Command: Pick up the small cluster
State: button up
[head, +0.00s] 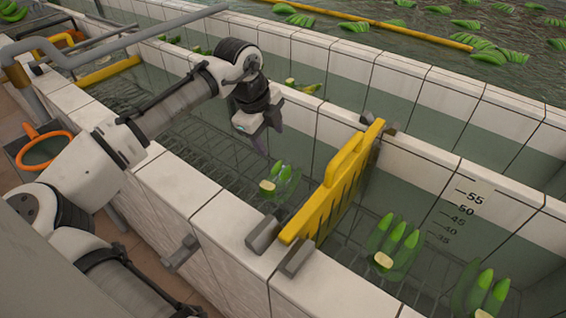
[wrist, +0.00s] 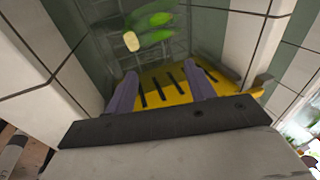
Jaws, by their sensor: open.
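A small cluster of green bananas (head: 281,184) with a pale cut crown sits in the water channel, just left of the yellow slotted gate. It looks smaller than the two clusters right of the gate. In the wrist view the cluster (wrist: 152,29) lies beyond the fingertips, near the top edge. My gripper (head: 268,140) hangs over the channel, up and left of the cluster and apart from it. In the wrist view its two purple-grey fingers (wrist: 160,70) are spread with nothing between them.
The yellow gate (head: 334,182) spans the channel between tiled walls (head: 230,212). Two larger clusters, one nearer the gate (head: 395,241) and one farther right (head: 480,291), lie beyond it. More bananas (head: 303,87) float in the channel behind.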

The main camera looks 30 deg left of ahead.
jog(key=s+a+f+g, duration=0.2)
jog(key=s, duration=0.1)
jog(key=p, duration=0.1)
send_over(265, 185)
jog(key=f, duration=0.8)
jog(key=shift+s+a, duration=0.2)
jog(key=shift+s, duration=0.15)
jog(key=shift+w+d+f+p, duration=0.15)
jog(key=shift+f+p, duration=0.3)
jog(key=shift+f, duration=0.95)
jog(key=shift+w+d+f+p, duration=0.15)
jog(key=shift+f+p, duration=0.25)
jog(key=shift+f, duration=1)
jog(key=shift+a, duration=0.1)
grip_shut()
